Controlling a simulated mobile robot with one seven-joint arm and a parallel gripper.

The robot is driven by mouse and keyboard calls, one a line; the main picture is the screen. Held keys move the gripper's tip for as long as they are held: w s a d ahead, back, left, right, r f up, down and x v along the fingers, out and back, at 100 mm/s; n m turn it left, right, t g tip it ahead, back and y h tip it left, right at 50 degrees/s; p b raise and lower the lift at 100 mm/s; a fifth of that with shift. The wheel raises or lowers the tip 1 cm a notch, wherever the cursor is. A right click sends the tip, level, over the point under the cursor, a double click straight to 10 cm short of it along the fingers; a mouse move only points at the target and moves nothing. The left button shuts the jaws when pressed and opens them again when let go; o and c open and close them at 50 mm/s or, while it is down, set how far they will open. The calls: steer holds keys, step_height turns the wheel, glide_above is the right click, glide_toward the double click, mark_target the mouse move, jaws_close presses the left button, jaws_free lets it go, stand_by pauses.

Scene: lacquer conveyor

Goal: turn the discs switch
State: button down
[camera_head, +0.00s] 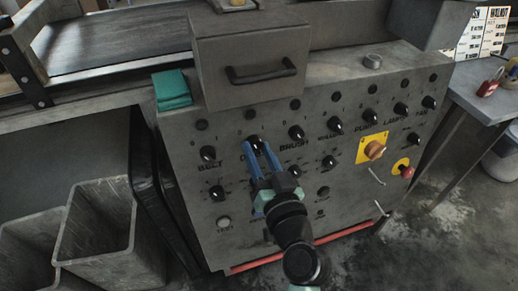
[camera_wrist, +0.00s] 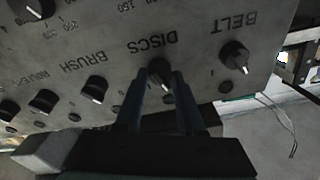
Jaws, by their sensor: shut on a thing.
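The discs switch (camera_head: 254,141) is a black round knob in the upper row of the grey control panel (camera_head: 210,240), between the belt switch (camera_head: 208,153) and the brush switch (camera_head: 296,132). My gripper (camera_head: 259,152) reaches it from the front, with its two blue fingers shut on the knob. In the wrist view the panel is upside down. There the discs switch (camera_wrist: 160,73) sits between the tips of my gripper (camera_wrist: 156,82), under the DISCS lettering. Its white pointer mark shows toward the lower right. The fingers cover part of the knob and its label in the head view.
More black knobs fill the panel on both sides. A yellow plate with an orange rotary switch (camera_head: 375,149) and a red button (camera_head: 405,171) are at right. A drawer box with a handle (camera_head: 262,72) juts out above. Grey bins (camera_head: 105,225) stand at left.

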steer(key=m+p, duration=0.1)
steer(key=m, duration=0.1)
steer(key=m+h+p, duration=0.1)
steer(key=m+p, duration=0.1)
steer(key=m+h+p, duration=0.1)
steer(key=m, duration=0.2)
steer(key=shift+a+r+p, duration=0.1)
steer(key=shift+r+p, duration=0.15)
steer(key=shift+p, duration=0.1)
steer(key=shift+f+m+h+p, duration=0.15)
steer(key=shift+m+h+p, duration=0.15)
steer(key=shift+m+p, duration=1.55)
steer(key=shift+m, duration=0.35)
steer(key=c, duration=0.5)
jaws_free()
steer(key=shift+s, duration=0.1)
steer(key=s, duration=0.4)
steer(key=s+d+b, duration=0.1)
steer(key=s, duration=0.3)
steer(key=s+d+b, duration=0.1)
steer(key=s, duration=0.3)
steer(key=shift+s+r, duration=0.35)
steer(key=shift+r, duration=0.05)
